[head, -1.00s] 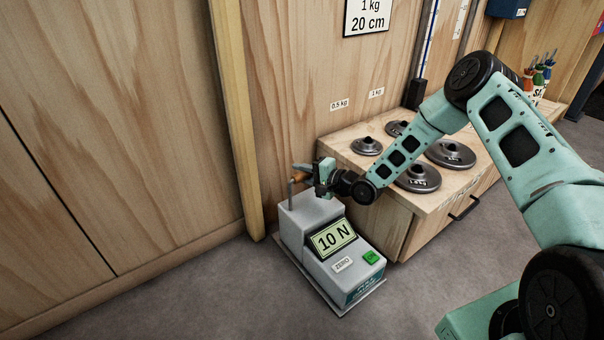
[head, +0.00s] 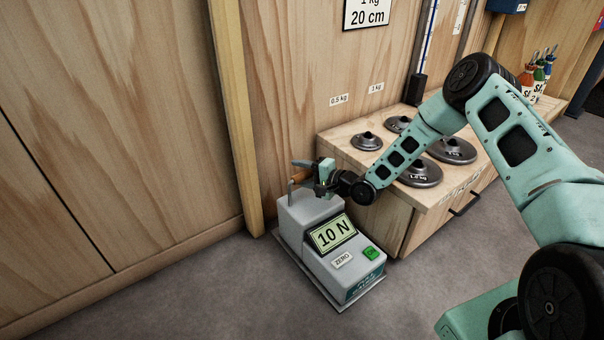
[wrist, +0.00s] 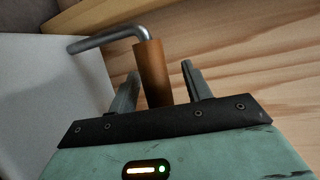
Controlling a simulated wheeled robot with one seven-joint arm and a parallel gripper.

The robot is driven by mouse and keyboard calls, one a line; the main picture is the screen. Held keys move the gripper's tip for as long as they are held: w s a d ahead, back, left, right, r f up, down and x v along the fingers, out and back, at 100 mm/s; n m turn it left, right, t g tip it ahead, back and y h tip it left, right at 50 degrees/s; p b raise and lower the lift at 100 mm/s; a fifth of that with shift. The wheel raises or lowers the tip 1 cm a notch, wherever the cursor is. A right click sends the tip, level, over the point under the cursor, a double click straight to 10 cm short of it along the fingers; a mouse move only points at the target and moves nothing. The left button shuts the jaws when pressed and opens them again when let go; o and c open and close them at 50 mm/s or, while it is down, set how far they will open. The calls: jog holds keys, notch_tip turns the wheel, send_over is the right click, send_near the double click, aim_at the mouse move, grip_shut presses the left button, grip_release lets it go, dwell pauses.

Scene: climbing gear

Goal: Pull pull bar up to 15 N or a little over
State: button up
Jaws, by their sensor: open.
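The pull bar (wrist: 152,75) is a bent metal rod with a brown grip, standing at the back of a grey force-gauge box (head: 310,212). It also shows beside my gripper in the head view (head: 297,178). The display (head: 332,234) reads 10 N. In the wrist view, the brown grip is between the two fingers of my gripper (wrist: 160,88), with a visible gap on the right side and a smaller one on the left. My gripper is open around the grip. In the head view, my gripper (head: 312,172) hides part of the bar.
The box has a ZERO label (head: 342,260) and a green button (head: 371,253). A wooden cabinet (head: 400,220) with several metal weights (head: 452,150) stands to the right, close to my arm. A wooden wall (head: 130,100) is behind. Grey floor is clear at the front left.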

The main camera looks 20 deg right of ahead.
jog(key=p+v, duration=0.8)
jog(key=v, duration=0.9)
jog(key=s+a+r+n+g+h+p, duration=0.1)
jog(key=a+r+n+g+h+p, duration=0.2)
jog(key=a+r+n, duration=0.4)
jog(key=s+a+r+n+g+h+p, duration=0.1)
jog(key=s+a+r+n+g+h, duration=0.2)
jog(key=a+r, duration=0.45)
jog(key=s+a+r+n+g+h+p, duration=0.1)
jog(key=s+a+r+n+g, duration=0.15)
jog(key=s+r, duration=0.5)
jog(key=s+a+r+n+g+h+p, duration=0.1)
jog(key=s+r+n+g, duration=0.3)
jog(key=s, duration=0.6)
jog(key=s+a+r+n+t+h+p, duration=0.1)
jog(key=s+r+n, duration=0.1)
jog(key=s+r, duration=0.65)
notch_tip(320, 180, up, 37)
jog(key=s+p, duration=0.1)
jog(key=p, duration=3.7)
jog(key=shift+s+g, duration=0.2)
jog(key=shift+g, duration=0.15)
jog(key=shift+a, duration=0.15)
